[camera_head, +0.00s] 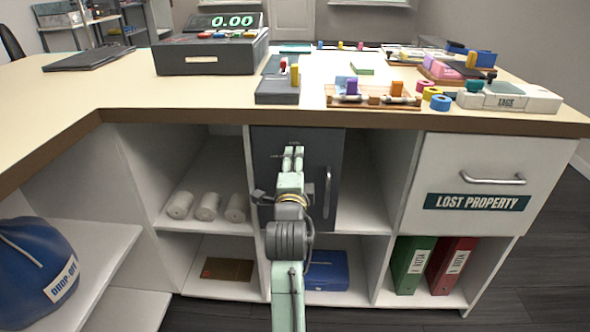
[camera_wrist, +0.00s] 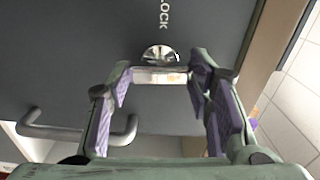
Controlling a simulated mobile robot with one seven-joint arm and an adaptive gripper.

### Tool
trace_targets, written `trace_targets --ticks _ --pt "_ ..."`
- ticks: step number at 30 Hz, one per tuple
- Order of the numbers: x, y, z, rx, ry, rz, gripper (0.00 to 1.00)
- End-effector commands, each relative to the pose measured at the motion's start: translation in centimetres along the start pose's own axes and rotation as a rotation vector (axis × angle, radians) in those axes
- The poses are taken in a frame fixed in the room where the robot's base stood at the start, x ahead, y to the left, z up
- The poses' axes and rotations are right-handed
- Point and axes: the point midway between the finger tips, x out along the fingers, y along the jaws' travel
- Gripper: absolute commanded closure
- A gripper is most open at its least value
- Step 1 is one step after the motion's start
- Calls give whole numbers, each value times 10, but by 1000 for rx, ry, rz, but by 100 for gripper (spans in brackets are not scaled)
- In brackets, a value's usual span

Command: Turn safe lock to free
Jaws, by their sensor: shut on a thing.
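The safe (camera_head: 267,160) is a dark grey door in the middle of the counter front, with a vertical bar handle (camera_head: 327,192) at its right side. In the wrist view, its lock knob (camera_wrist: 160,52) is a round silver piece with a pale bar, below the sideways word "LOCK" on the dark door (camera_wrist: 80,60). In the head view, my gripper (camera_head: 293,153) reaches the upper part of the door and hides the knob. The safe handle also shows at the left in the wrist view (camera_wrist: 75,132).
A cash register (camera_head: 210,58) and several trays and small items stand on the counter top. A white "LOST PROPERTY" drawer (camera_head: 465,165) is to the right. Open shelves beside the safe hold white rolls (camera_head: 207,207), binders (camera_head: 412,265) and a blue box (camera_head: 328,272).

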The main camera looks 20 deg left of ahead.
Motion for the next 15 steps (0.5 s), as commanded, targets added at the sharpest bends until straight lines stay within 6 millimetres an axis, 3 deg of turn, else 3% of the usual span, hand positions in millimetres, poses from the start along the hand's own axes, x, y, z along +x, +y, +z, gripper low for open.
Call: trace_targets --ticks 15 --pt "0 0 0 97 0 1 81"
